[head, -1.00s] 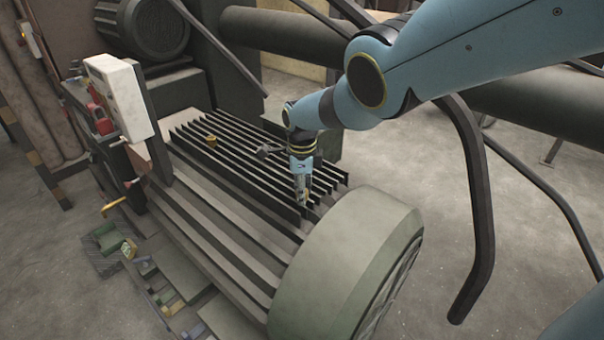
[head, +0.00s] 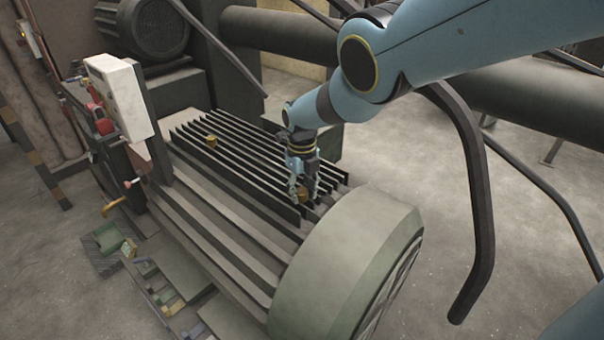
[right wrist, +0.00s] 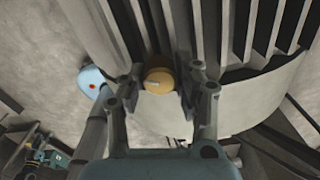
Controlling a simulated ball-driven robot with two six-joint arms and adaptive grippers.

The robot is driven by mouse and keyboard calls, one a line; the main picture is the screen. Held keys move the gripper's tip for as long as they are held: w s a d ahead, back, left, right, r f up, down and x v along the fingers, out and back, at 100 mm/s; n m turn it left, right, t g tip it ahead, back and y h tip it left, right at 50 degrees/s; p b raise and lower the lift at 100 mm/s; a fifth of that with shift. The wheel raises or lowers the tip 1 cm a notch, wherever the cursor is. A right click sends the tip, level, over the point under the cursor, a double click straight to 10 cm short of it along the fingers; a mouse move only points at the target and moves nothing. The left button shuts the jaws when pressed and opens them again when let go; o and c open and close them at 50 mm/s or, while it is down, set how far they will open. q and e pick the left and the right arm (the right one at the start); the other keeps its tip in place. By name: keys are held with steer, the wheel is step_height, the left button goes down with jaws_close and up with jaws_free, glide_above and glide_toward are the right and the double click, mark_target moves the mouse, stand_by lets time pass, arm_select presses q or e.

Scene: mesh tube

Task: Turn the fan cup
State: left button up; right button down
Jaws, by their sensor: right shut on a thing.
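The brass-yellow fan cup (head: 304,195) sits on the finned motor, close to the round fan cover (head: 345,265). In the right wrist view the cup (right wrist: 159,78) shows from above as a round top with a small pale mark. My right gripper (head: 303,190) points down from above and is shut on this cup, one finger on each side of it. The fingers (right wrist: 160,88) hide part of the cup's sides. My left gripper is not in view.
A second brass-yellow cup (head: 211,141) stands on the fins farther left. A white box (head: 118,97) is at the motor's left. A dark bent rail (head: 482,210) stands at the right. Bare floor (head: 430,170) lies right of the motor.

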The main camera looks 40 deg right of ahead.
steer(key=shift+w+r+m, duration=0.1)
steer(key=shift+m, duration=0.5)
steer(key=c, duration=0.9)
jaws_free()
steer(key=shift+c, duration=0.2)
